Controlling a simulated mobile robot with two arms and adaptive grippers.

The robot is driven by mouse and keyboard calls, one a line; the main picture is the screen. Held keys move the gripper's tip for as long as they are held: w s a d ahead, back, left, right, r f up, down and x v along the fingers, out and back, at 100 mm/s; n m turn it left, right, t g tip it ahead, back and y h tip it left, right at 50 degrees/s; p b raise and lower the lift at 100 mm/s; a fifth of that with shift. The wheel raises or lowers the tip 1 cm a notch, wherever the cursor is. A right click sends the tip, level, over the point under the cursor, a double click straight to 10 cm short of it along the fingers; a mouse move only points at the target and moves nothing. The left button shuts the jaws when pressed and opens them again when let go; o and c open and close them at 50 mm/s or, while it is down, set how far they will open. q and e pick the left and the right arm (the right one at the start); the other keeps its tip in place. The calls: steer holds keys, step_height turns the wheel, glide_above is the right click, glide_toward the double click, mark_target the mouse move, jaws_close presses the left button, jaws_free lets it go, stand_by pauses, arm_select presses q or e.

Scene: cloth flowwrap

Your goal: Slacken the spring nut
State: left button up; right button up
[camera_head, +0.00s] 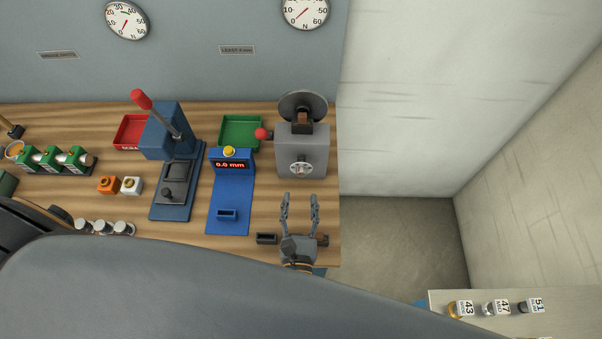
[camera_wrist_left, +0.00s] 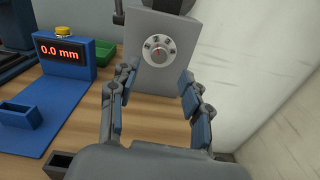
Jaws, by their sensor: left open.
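The grey machine (camera_head: 317,143) stands near the right end of the wooden bench, with a dark disc (camera_head: 303,105) on top and a red ball (camera_head: 262,134) on a lever at its left side. A round silver dial or nut (camera_head: 301,168) with dark marks sits on its front face. It also shows in the left wrist view (camera_wrist_left: 158,51). Which part is the spring nut is not labelled. My left gripper (camera_head: 300,196) is open and empty, in front of the machine, its fingers pointing at the dial and apart from it. My right gripper is not in view.
A blue gauge (camera_head: 231,193) reading 0.0 mm stands left of my gripper. Beyond it are a blue lever press (camera_head: 168,135), a red tray (camera_head: 128,130) and a green tray (camera_head: 241,127). A small dark block (camera_head: 266,238) lies by my left wrist. The bench ends just right of the machine.

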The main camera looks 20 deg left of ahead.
mark_target(301, 173)
arm_select(q)
steer(key=p+x, duration=0.1)
steer(key=x, duration=0.5)
steer(key=shift+w+a+p, duration=0.1)
steer(key=shift+w+p, duration=0.2)
steer(key=shift+w, duration=0.05)
steer(key=shift+w+f, duration=0.1)
steer(key=shift+w, duration=0.05)
jaws_close()
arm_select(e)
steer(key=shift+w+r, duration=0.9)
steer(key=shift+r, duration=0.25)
